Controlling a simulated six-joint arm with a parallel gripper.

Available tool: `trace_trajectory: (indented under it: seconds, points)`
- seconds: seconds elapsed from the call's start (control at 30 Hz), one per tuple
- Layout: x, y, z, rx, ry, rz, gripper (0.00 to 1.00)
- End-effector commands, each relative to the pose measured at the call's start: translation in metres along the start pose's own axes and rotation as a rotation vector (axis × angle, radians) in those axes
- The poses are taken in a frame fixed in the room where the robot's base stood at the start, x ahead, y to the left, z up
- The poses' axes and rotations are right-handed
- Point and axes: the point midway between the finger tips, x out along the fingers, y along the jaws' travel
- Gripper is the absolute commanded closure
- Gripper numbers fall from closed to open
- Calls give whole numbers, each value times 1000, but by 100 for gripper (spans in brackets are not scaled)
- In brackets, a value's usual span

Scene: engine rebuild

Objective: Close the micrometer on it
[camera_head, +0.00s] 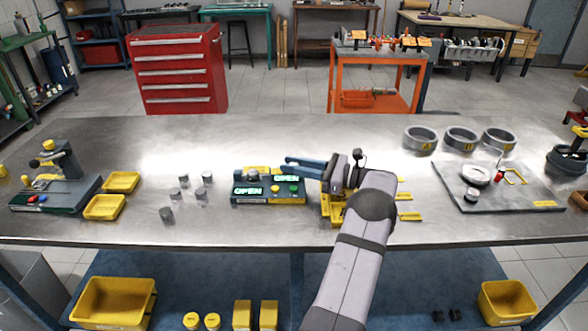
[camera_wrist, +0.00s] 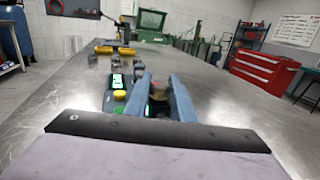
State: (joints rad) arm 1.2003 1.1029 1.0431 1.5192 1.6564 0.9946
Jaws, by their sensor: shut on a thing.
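A dark bench unit (camera_head: 268,197) with two lit displays reading OPEN stands at the middle of the table. It has yellow and green buttons, and grey and yellow parts at its back. I take it for the micrometer, but cannot be sure. In the wrist view its display (camera_wrist: 117,81) shows left of my fingers. My gripper (camera_head: 288,166), with blue fingers, points left over the back right of the unit. In the wrist view my gripper (camera_wrist: 158,84) is shut on a small brownish part (camera_wrist: 158,95). The fingers hide most of that part and its contact with the unit.
Several small grey cylinders (camera_head: 181,194) stand left of the unit, with yellow trays (camera_head: 104,207) beyond. A yellow stand (camera_head: 333,208) is beside my arm. Grey rings (camera_head: 420,139) and a plate with tools (camera_head: 478,208) are at right. The table's front middle is clear.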

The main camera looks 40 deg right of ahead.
Motion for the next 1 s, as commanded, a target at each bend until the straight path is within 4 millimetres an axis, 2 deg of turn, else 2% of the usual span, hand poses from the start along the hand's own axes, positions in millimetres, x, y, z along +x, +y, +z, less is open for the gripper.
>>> trace_trajectory:
  seconds: [0.33, 0.73, 0.77, 0.83, 1.0]
  points:
    - [0, -1, 3, -7, -3, 96, 100]
    - [0, 0, 4, -5, 1, 110, 100]
    - [0, 0, 4, -5, 1, 110, 75]
    - [0, 0, 4, -5, 1, 110, 59]
    - [0, 0, 2, -3, 2, 111, 59]
